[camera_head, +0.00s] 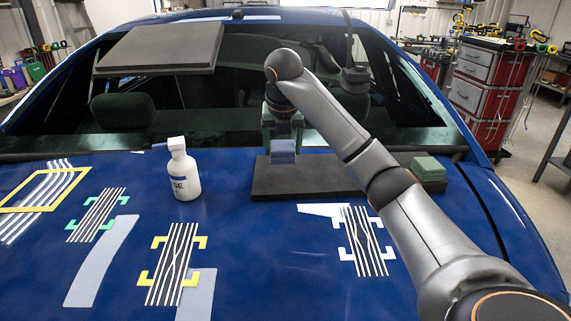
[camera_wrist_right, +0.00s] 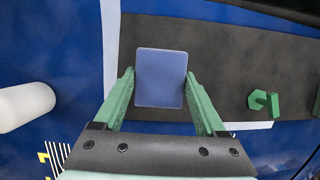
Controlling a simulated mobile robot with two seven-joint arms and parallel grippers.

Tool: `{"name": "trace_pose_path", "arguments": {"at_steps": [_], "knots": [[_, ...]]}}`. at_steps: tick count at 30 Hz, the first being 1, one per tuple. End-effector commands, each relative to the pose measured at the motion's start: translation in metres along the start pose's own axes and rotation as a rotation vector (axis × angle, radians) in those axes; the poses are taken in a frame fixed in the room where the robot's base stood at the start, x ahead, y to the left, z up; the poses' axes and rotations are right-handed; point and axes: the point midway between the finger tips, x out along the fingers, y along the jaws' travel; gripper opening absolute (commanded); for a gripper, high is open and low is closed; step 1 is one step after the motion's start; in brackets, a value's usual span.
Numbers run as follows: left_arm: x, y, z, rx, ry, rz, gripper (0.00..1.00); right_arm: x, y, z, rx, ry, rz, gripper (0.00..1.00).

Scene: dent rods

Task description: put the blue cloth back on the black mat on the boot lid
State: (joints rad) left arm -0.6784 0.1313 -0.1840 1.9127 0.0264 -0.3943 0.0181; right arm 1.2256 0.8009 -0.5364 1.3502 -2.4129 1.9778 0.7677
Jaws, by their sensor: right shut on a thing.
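The blue cloth (camera_head: 283,153) is a small flat pad between the fingers of my right gripper (camera_head: 283,128). In the right wrist view the cloth (camera_wrist_right: 161,78) shows between the two green fingers of the gripper (camera_wrist_right: 160,88), which is shut on it. The black mat (camera_head: 310,183) lies on the blue boot lid (camera_head: 270,255) near the rear window. The cloth is over the left part of the mat; I cannot tell whether it touches it. The mat (camera_wrist_right: 225,55) also fills much of the wrist view. My left gripper is not in view.
A white bottle (camera_head: 186,176) stands left of the mat. A green block (camera_head: 428,168) is at the mat's right end. Striped patches with yellow, green and white corner marks lie on the lid in front. A dark panel (camera_head: 160,48) rests on the car behind.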

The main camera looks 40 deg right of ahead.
Motion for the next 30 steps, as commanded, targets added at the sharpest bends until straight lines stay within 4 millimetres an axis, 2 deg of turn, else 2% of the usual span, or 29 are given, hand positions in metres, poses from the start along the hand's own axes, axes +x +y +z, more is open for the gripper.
{"name": "trace_pose_path", "arguments": {"at_steps": [6,12,26,27,30], "knots": [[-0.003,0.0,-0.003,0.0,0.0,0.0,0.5,0.019,-0.008,0.005,0.001,0.002,-0.004,0.21],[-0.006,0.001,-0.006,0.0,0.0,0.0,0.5,0.039,-0.007,-0.005,0.0,0.0,-0.001,0.21],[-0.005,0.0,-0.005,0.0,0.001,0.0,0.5,0.046,-0.007,-0.008,0.001,-0.003,0.0,0.21],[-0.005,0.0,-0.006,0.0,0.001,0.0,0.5,0.045,-0.006,-0.008,0.001,-0.003,0.0,0.78],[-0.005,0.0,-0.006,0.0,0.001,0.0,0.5,0.045,-0.006,-0.008,0.001,-0.003,0.0,0.89]]}}
